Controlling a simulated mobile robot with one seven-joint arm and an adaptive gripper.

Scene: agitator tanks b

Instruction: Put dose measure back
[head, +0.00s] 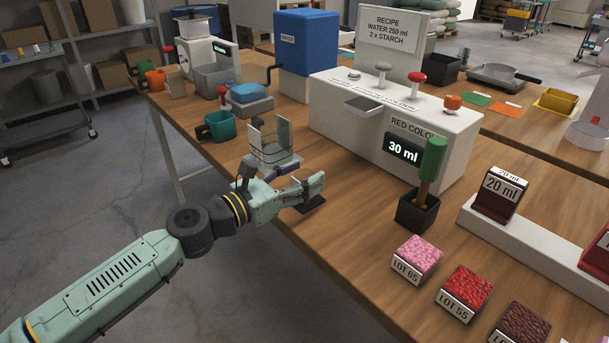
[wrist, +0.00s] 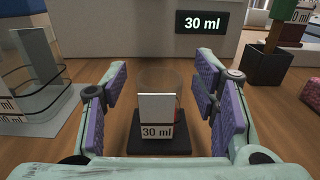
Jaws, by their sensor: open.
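A dose measure (wrist: 155,112) with a clear body, a white front and a "30 ml" label stands upright on a dark square pad (wrist: 160,146) in the wrist view. My gripper (wrist: 160,92) is open, with its purple-padded fingers on either side of the measure and a visible gap each side. In the head view my gripper (head: 301,182) is low over the table's near edge, above the dark pad (head: 312,204), and hides most of the measure. A long white rack (head: 535,242) at the right holds a dark red "20 ml" measure (head: 500,195).
A clear vessel (head: 272,140) stands just left of my gripper. Behind is a white dispenser (head: 345,115) with a "30 ml" display (head: 403,149). A black pot (head: 418,211) with a green-handled tool and several coloured lot blocks (head: 417,258) stand right.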

